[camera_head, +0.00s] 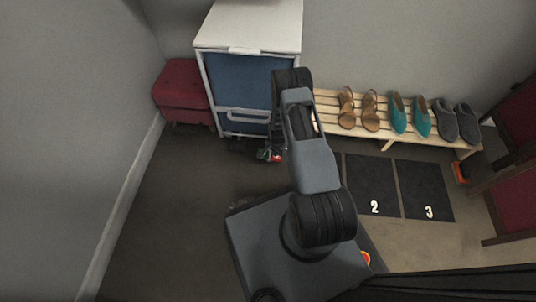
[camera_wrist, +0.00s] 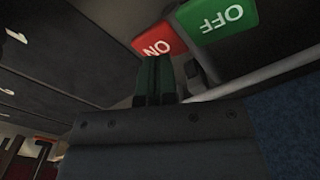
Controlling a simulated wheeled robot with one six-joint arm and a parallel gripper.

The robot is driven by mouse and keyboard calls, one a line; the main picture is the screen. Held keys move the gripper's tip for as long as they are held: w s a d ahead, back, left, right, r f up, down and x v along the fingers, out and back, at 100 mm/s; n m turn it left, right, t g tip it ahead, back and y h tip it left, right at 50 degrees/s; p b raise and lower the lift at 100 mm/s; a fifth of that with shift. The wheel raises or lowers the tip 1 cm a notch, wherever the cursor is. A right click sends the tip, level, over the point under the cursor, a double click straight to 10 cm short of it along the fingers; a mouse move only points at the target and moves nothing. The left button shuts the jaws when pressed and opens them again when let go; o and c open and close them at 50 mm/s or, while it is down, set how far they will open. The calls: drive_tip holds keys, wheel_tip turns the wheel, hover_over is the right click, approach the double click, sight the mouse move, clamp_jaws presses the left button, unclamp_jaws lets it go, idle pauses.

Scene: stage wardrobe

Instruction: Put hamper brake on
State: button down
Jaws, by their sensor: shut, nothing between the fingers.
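The hamper (camera_head: 248,78) has a white frame and lid with blue sides and stands against the back wall. Its brake pedal shows low at its front as a small green and red piece. In the wrist view the red ON half (camera_wrist: 160,35) and the green OFF half (camera_wrist: 222,18) sit side by side, lettering upside down. My gripper (camera_wrist: 155,62) is shut and empty, with its fingertips at the lower edge of the red ON half. I cannot tell whether they touch it or how far the pedal is tilted. In the head view my arm partly hides the gripper.
A maroon padded box (camera_head: 182,88) stands left of the hamper. A slatted wooden rack (camera_head: 330,111) with several shoes is to the right. Dark numbered mats (camera_head: 372,180) lie before it, and maroon chairs (camera_head: 515,205) stand at the right. The floor at left is clear.

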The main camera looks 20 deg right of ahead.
wheel_tip(320, 180, up, 5)
drive_tip(key=p, duration=0.3)
idle(0.7)
